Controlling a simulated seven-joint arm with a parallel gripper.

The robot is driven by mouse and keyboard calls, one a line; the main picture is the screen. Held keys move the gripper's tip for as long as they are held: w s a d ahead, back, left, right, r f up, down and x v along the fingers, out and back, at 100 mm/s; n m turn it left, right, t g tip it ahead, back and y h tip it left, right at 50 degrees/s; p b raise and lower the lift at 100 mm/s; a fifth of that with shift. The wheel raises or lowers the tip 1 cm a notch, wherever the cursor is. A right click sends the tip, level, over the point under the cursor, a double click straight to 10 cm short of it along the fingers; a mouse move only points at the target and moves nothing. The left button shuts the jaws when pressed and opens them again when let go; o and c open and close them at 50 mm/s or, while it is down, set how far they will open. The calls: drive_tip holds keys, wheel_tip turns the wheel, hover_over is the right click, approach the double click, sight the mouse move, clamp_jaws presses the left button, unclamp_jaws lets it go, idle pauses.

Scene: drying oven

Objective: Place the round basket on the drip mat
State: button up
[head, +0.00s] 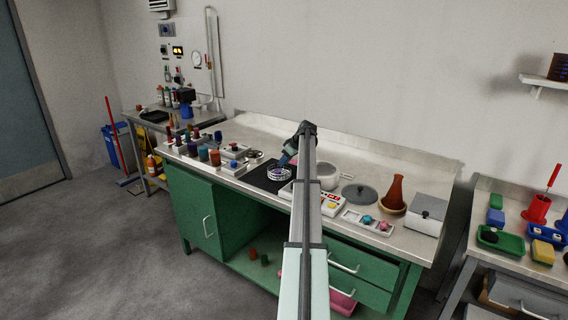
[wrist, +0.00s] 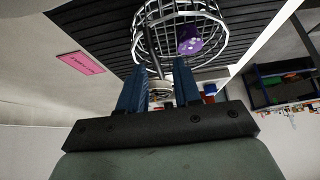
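The round basket (head: 278,174) is a pale wire basket over the right part of the black drip mat (head: 256,178). In the wrist view the basket (wrist: 217,50) shows its wire rings, with a purple piece (wrist: 190,40) inside, above the ribbed mat (wrist: 100,25). My gripper (head: 287,158) is at the basket's back right side. In the wrist view its two blue fingers (wrist: 161,68) stand apart, with a thin bar of the basket seen between them. I see no finger closed on it. The basket looks upright; its contact with the mat is not clear.
Left of the mat stand several bottles and jars (head: 203,153). Right of my arm are a white bowl (head: 327,170), a grey lid (head: 359,194), a brown flask (head: 395,190) and a white box (head: 428,213). A pink label (wrist: 80,62) lies beside the mat.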

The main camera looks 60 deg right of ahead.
drive_tip(key=v, duration=1)
drive_tip(key=shift+s+r, duration=0.2)
drive_tip(key=shift+r, duration=0.15)
